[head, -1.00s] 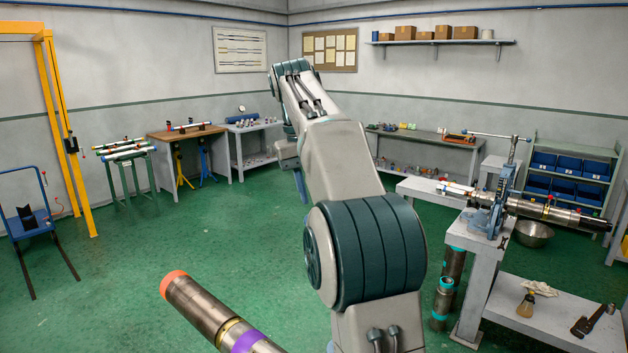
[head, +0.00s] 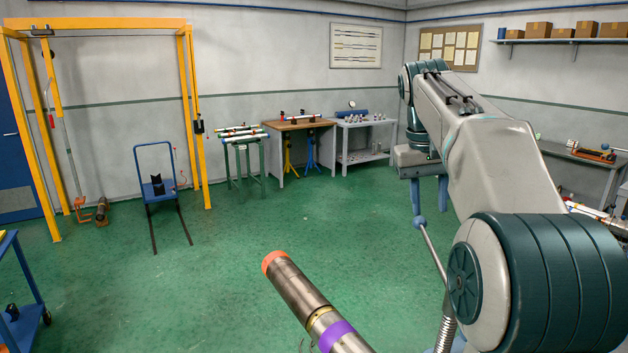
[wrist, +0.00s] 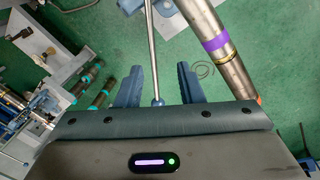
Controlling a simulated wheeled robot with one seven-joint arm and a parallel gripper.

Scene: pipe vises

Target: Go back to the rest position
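My gripper (head: 429,197) hangs at the far end of my arm in the head view, fingers pointing down. In the wrist view its two blue fingers (wrist: 159,70) stand wide apart, with nothing clamped between them. A thin steel rod (wrist: 152,45) with a blue ball end shows between the fingers in that view, touching neither. The rod (head: 433,255) also shows below the gripper in the head view. A steel pipe (head: 300,290) with an orange end, gold ring and purple band lies in front; it also shows right of the fingers in the wrist view (wrist: 208,25).
Green floor (head: 240,250) is open ahead. A yellow gantry (head: 187,110), a blue stand (head: 158,188), a pipe rack (head: 240,140) and a wooden bench (head: 298,127) stand along the back. A blue cart (head: 22,300) is at left. Pipes with turquoise bands (wrist: 90,78) show in the wrist view.

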